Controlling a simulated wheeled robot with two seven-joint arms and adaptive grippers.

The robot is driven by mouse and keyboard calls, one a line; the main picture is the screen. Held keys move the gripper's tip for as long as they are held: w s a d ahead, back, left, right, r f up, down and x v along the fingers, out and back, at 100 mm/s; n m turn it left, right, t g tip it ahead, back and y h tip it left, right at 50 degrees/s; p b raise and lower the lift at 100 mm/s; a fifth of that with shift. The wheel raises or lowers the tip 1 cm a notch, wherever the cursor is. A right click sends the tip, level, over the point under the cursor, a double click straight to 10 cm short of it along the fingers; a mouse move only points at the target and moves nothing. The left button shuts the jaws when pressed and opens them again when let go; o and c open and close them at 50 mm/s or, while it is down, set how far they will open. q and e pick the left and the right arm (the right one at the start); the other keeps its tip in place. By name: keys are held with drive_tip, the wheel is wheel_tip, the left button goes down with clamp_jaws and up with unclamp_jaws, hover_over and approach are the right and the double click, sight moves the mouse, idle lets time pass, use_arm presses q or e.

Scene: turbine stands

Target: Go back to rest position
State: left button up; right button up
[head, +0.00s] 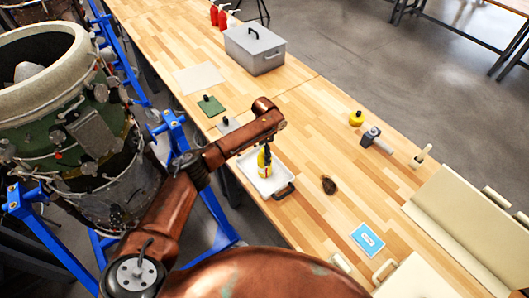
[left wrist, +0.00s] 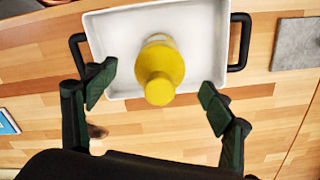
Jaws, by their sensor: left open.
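My left gripper (left wrist: 157,108) is open and empty in the left wrist view, its two dark green fingers spread apart. It also shows small in the head view (head: 264,153), hanging from my left arm above the tray. A yellow bottle (left wrist: 160,70) stands in a white tray (left wrist: 108,45) with black handles, between and beyond the fingertips without visible contact. In the head view the bottle (head: 263,168) is partly hidden by the gripper, and the tray (head: 283,176) lies on the wooden table. My right gripper is not in view.
A turbine (head: 60,110) on a blue stand (head: 180,140) is left of the table. A grey toolbox (head: 255,55), a green pad (head: 208,106), a mallet (head: 375,138), a yellow item (head: 356,118), a dark round item (head: 329,186) and a blue card (head: 367,238) lie on the table.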

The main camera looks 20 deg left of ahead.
use_arm(q)
drive_tip(key=shift+r+p, duration=0.5)
drive_tip(key=shift+r, duration=0.25)
drive_tip(key=shift+f, duration=0.1)
